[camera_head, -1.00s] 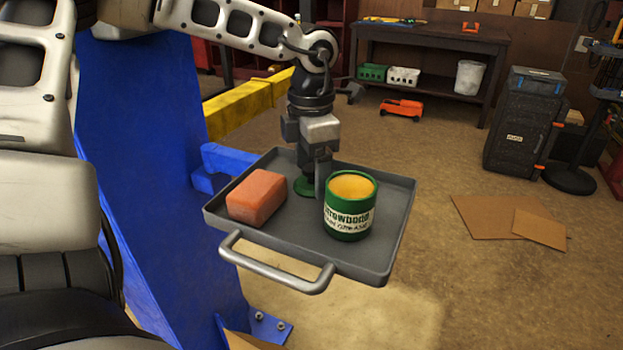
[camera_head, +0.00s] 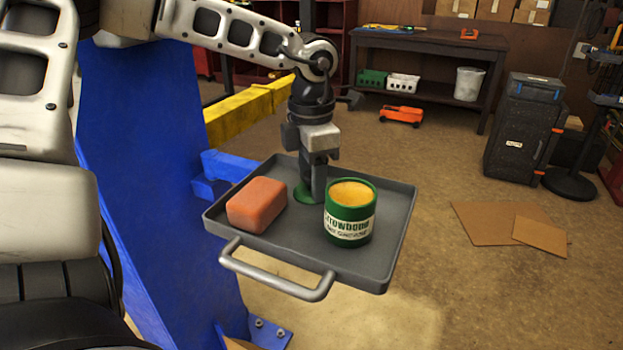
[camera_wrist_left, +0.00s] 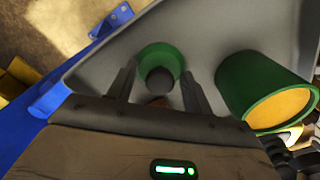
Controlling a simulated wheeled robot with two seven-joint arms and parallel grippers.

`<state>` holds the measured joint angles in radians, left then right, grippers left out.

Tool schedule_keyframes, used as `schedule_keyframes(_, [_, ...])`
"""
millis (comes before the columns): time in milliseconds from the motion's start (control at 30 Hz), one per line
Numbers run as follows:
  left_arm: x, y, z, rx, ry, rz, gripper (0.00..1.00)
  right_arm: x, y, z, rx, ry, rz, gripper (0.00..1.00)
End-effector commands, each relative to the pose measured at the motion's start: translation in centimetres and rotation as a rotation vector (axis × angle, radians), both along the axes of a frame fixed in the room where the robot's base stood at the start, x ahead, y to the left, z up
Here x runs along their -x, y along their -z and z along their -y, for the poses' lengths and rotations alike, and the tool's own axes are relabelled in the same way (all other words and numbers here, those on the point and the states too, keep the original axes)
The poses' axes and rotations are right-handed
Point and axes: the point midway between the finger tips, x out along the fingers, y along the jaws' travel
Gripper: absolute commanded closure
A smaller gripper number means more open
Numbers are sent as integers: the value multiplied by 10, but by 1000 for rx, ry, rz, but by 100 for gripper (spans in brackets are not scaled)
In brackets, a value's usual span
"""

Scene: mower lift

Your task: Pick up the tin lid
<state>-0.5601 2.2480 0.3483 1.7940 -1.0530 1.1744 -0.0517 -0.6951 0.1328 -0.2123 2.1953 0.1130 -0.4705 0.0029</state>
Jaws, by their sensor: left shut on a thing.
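The green tin lid (camera_head: 301,195) lies on the grey tray (camera_head: 384,210), behind the tin and the orange block. My left gripper (camera_head: 314,190) points down over the lid and is shut on it, hiding part of it. In the left wrist view the lid (camera_wrist_left: 152,51) is a green disc with a dark round knob between my left fingers (camera_wrist_left: 159,82). The green tin (camera_head: 348,212), with a white label and yellowish contents, stands upright and open just right of my gripper. My right gripper is not in view.
An orange block (camera_head: 257,205) sits on the tray's left part. The tray has a raised rim and a front handle (camera_head: 275,275). A blue post (camera_head: 150,180) stands close on the left. Cardboard pieces (camera_head: 490,221) lie on the floor at right.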

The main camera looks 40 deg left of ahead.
Motion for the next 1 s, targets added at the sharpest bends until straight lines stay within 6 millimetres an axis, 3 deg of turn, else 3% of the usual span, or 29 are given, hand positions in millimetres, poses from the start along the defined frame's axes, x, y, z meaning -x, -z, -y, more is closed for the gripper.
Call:
schedule_keyframes(33, [1, -1, 0, 0, 0, -3, 76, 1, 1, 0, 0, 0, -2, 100])
schedule_keyframes(67, [1, -3, 0, 0, 0, -3, 82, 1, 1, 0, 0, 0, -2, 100])
schedule_keyframes(100, [0, -6, 0, -1, 0, -2, 100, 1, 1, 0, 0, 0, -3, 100])
schedule_keyframes(267, [0, -28, 0, -2, 1, 1, 100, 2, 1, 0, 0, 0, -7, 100])
schedule_keyframes(367, [11, -43, 1, 1, 2, 4, 100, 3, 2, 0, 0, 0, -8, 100])
schedule_keyframes(600, [51, -92, 3, 1, 2, 8, 100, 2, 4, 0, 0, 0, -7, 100])
schedule_keyframes(800, [95, -108, 6, 2, 3, 6, 100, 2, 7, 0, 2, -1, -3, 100])
schedule_keyframes(1000, [124, -121, 7, 1, 2, 3, 100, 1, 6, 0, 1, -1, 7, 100])
